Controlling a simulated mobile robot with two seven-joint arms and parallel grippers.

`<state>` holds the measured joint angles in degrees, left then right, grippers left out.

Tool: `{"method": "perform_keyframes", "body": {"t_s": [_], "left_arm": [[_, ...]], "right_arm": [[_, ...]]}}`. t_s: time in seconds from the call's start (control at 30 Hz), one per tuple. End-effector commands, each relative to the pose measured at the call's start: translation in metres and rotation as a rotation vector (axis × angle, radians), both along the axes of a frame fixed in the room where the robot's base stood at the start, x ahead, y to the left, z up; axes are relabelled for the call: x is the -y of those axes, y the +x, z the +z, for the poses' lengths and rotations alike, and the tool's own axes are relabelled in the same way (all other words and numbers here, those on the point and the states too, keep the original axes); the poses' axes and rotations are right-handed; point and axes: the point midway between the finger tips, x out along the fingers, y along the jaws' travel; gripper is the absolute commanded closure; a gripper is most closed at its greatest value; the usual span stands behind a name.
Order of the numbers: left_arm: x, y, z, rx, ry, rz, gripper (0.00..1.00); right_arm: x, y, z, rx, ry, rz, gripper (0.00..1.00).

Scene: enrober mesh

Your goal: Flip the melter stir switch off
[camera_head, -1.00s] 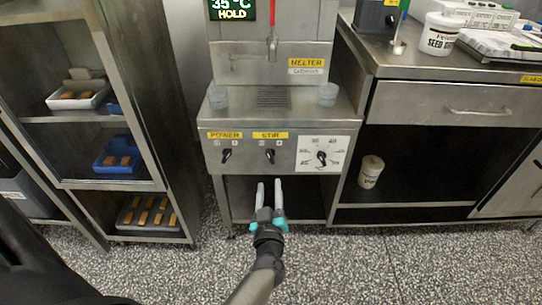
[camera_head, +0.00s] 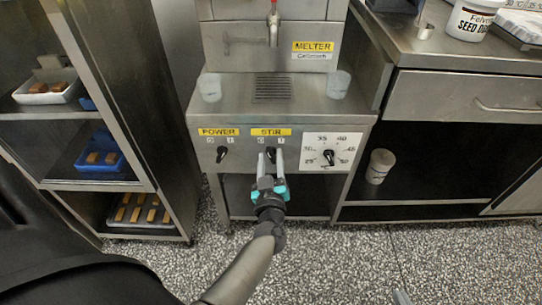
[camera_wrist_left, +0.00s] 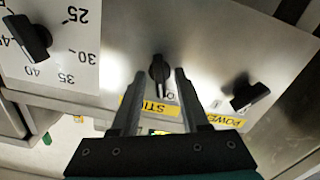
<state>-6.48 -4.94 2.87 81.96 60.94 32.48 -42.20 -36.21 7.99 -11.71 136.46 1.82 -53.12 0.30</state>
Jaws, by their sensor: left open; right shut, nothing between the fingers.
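The melter (camera_head: 265,95) stands in the middle of the head view. Its black stir switch (camera_head: 270,153) sits under the yellow STIR label (camera_head: 271,132). My left gripper (camera_head: 271,163) is open in front of this switch, fingers pointing at the panel. In the left wrist view the stir switch (camera_wrist_left: 159,68) shows upside down between the two fingertips (camera_wrist_left: 159,76); I cannot tell whether they touch it. The finger tops hide part of its markings.
The power switch (camera_head: 222,154) is left of the stir switch and the temperature dial (camera_head: 329,157) is right. Two cups (camera_head: 210,88) (camera_head: 338,84) stand on the melter ledge. A shelf rack (camera_head: 90,184) is at left, a steel counter (camera_head: 455,66) at right.

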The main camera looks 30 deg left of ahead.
Motion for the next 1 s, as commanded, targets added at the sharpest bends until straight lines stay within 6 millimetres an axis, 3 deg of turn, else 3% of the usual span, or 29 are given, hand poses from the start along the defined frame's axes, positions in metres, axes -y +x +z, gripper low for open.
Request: {"method": "perform_keyframes", "body": {"t_s": [0.17, 0.57, 1.0], "left_arm": [[-0.0002, -0.0001, 0.0, 0.0, 0.0, 0.0, 0.55], [-0.0004, -0.0001, 0.0, 0.0, 0.0, 0.001, 0.99], [-0.0009, -0.0001, 0.0001, 0.001, -0.001, 0.001, 1.0]], "right_arm": [[-0.0002, -0.0002, -0.0001, -0.001, 0.0, 0.0, 1.0], [-0.0001, -0.0003, -0.0001, -0.001, 0.0, 0.0, 1.0], [0.0, -0.0003, 0.0, -0.002, 0.0, 0.0, 1.0]]}}
